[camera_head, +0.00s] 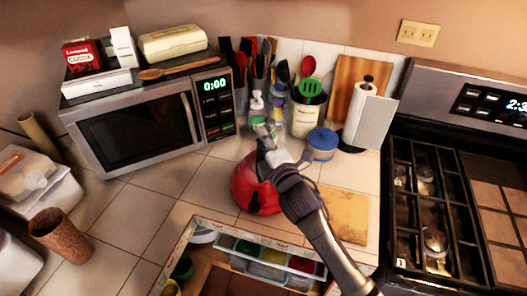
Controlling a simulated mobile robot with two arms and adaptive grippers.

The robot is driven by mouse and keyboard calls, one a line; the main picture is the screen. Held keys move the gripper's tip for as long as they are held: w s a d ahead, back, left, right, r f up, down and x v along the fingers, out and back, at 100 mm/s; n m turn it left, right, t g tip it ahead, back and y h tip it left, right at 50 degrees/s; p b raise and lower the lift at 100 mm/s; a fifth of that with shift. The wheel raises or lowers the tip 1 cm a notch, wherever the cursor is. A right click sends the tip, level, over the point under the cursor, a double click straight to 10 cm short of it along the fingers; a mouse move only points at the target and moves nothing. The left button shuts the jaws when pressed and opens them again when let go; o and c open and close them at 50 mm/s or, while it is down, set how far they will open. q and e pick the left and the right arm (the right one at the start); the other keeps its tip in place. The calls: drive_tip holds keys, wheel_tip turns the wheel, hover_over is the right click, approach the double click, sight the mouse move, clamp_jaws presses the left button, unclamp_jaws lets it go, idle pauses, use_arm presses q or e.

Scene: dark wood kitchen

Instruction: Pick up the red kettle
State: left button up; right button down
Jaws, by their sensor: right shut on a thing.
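The red kettle (247,190) stands on the tiled counter in the middle of the head view, behind the open drawer. It is round, with a dark spot low on its front. My right arm comes in from the lower right and covers the kettle's right side. My right gripper (265,139) is at the top of the kettle and shut on it, apparently at the handle. The handle and the exact finger contact are mostly hidden by the gripper. My left gripper is not in view.
A microwave (137,125) stands at the back left. Bottles (257,105), a utensil crock (306,117), a blue-lidded jar (322,145) and a paper towel roll (367,112) stand behind the kettle. A cutting board (345,215) lies to its right. The stove (425,215) is further right. An open drawer (265,262) is in front.

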drive_tip(key=shift+r, duration=0.4)
